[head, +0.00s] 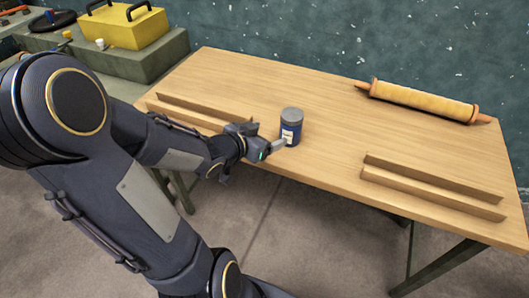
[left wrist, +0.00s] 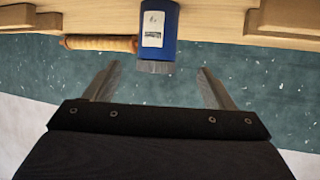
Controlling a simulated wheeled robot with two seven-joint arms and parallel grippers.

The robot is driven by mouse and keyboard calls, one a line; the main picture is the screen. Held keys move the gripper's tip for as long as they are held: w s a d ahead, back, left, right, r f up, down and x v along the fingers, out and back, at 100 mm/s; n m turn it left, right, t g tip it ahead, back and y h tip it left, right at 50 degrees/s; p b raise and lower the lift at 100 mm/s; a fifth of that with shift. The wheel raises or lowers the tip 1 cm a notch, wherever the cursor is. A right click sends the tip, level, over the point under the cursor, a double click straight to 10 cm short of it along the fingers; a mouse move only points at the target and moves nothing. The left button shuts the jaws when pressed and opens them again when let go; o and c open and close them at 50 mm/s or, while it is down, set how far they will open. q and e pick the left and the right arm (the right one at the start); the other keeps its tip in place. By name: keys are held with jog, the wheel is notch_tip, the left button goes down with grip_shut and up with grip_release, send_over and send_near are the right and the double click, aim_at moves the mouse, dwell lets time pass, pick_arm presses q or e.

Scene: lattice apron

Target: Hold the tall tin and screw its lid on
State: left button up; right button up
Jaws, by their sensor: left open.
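The tall tin (head: 290,132) is blue with a white label and stands upright on the wooden table near its front edge. A grey lid (head: 291,113) sits on its top; I cannot tell how tightly. In the left wrist view, which is upside down, the tin (left wrist: 157,22) and the grey lid (left wrist: 154,67) show ahead of the fingers. My left gripper (head: 279,146) is at the tin's left front side. In the left wrist view the left gripper (left wrist: 157,85) is open, with its fingers apart and nothing between the tips. My right gripper is not in view.
Low wooden rails lie on the table (head: 245,75) at the left (head: 200,108) and right (head: 430,188). A rolling pin (head: 420,101) lies at the back right. A yellow toolbox (head: 125,28) stands on a green bench behind.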

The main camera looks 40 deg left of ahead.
pick_arm(q)
jog(key=s+d+r+n+g+h, duration=0.1)
jog(key=s+d+g, duration=0.3)
jog(key=s, duration=0.5)
jog(key=s+d+r+n+g+h, duration=0.1)
jog(key=s+d+g+h, duration=0.1)
jog(key=s+d, duration=0.6)
jog(key=shift+s+d+r+g, duration=0.3)
jog(key=shift+s+d+g, duration=0.15)
jog(key=shift+g, duration=0.45)
jog(key=shift+a, duration=0.1)
notch_tip(320, 180, up, 6)
jog(key=p, duration=0.5)
jog(key=shift+f+p, duration=0.1)
jog(key=shift+p, duration=0.3)
